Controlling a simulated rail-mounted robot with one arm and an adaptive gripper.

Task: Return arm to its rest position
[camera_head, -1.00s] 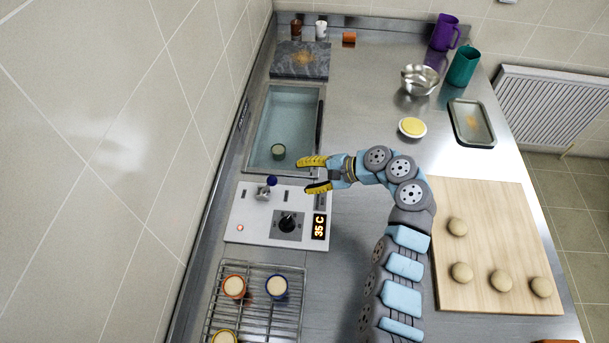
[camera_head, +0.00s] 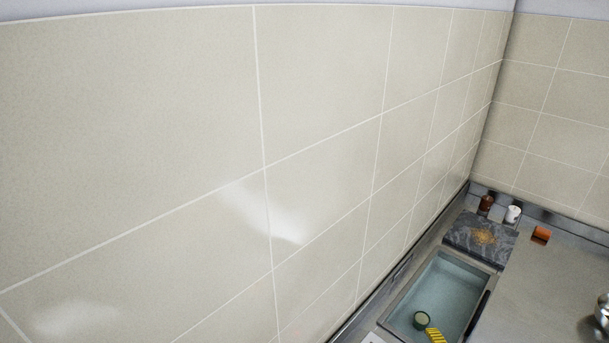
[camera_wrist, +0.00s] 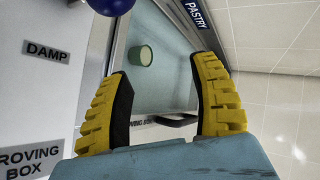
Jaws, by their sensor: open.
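My gripper (camera_wrist: 163,68) is open in the wrist view, with its two yellow-ribbed fingers spread apart and nothing between them. A small green cup (camera_wrist: 141,56) stands in the basin beyond the fingertips. In the head view only a yellow finger (camera_head: 435,335) shows at the bottom edge, close to the cup (camera_head: 422,320) in the picture. The rest of my arm is out of that view.
A tiled wall (camera_head: 200,150) fills most of the head view. A dark slab (camera_head: 480,238), brown jar (camera_head: 486,204), white jar (camera_head: 513,214) and orange block (camera_head: 541,234) are at the back. Bare counter (camera_head: 545,290) lies right of the basin.

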